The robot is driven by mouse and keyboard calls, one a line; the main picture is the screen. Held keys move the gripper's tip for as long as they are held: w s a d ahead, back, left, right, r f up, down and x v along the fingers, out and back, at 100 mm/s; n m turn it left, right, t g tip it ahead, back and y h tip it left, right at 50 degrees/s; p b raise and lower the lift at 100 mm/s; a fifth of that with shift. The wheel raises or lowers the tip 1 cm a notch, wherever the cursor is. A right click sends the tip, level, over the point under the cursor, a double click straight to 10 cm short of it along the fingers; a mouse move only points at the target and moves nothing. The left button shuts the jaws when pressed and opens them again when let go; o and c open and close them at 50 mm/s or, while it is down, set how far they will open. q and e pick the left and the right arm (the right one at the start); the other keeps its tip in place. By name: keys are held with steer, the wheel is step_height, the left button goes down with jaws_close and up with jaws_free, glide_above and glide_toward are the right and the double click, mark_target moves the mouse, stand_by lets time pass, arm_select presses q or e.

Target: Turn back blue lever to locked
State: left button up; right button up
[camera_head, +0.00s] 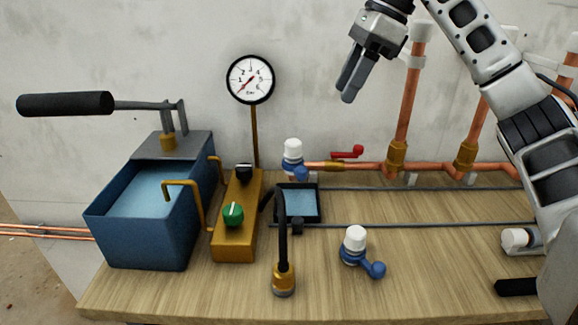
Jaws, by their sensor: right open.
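A loose-looking valve with a white cap (355,237) stands on the front middle of the bench, its blue lever (375,269) pointing to the front right. A second white-capped valve (292,150) sits at the back on the copper pipe line, with a short blue lever part (300,172) low on its right side. Which blue lever the task means I cannot tell. My left gripper is out of view.
A blue water tank (140,240) with a black-handled pump lever (65,104) stands left. A brass block (235,240) carries a green knob (233,214). A pressure gauge (249,80), red lever (347,153) and copper pipes (407,100) are behind.

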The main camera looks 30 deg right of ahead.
mark_target(302, 168)
steer(key=b+x, duration=0.1)
steer(key=x, duration=0.4)
steer(key=b+x, duration=0.1)
steer(key=x, duration=0.5)
steer(key=b+x, duration=0.1)
steer(key=x, duration=0.5)
steer(key=shift+w+d+f+b, duration=0.25)
steer(key=shift+w+f+b, duration=0.05)
steer(key=shift+w, duration=0.05)
jaws_close()
